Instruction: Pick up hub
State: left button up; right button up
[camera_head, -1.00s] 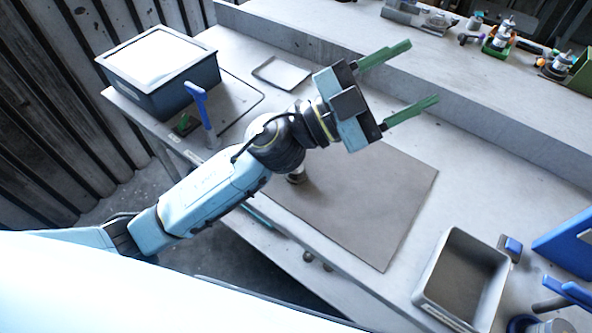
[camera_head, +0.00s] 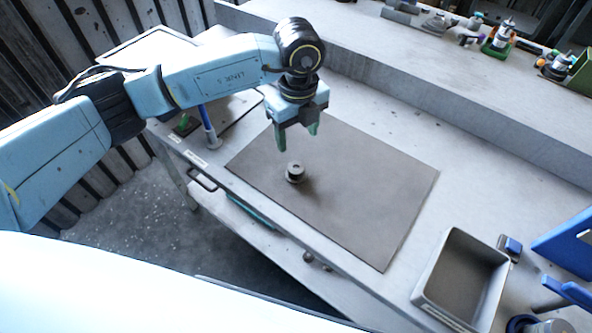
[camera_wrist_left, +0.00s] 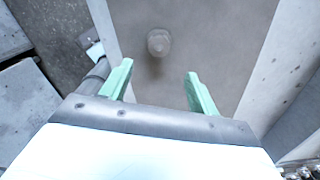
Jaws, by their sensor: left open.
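The hub (camera_head: 295,172) is a small dark grey round part with a flange and a narrower top. It stands on the brown mat (camera_head: 370,200), near the mat's left front side. It also shows in the left wrist view (camera_wrist_left: 159,42), beyond the fingertips and between their lines. My left gripper (camera_head: 297,142) points down above the mat, behind and above the hub, with green fingers open and empty. In the left wrist view its open fingers (camera_wrist_left: 158,78) are apart from the hub. My right gripper is not in view.
A grey open bin (camera_head: 440,292) stands at the lower right, beside blue items (camera_head: 570,245). A blue-handled tool (camera_head: 210,128) stands upright left of the mat. A raised ledge (camera_head: 400,75) with several parts runs along the back. The mat around the hub is clear.

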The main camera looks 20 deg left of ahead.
pick_arm(q)
send_over(296, 167)
jog(key=f, duration=0.5)
jog(key=shift+d+f, duration=0.2)
jog(key=shift+f, duration=0.1)
jog(key=shift+s+a+f+p, duration=0.1)
jog(key=shift+f+p, duration=0.1)
jog(key=shift+f, duration=1.2)
jog(key=shift+a+f+p, duration=0.1)
jog(key=shift+f+p, duration=0.05)
jog(key=shift+f, duration=1.2)
jog(key=c, duration=1.1)
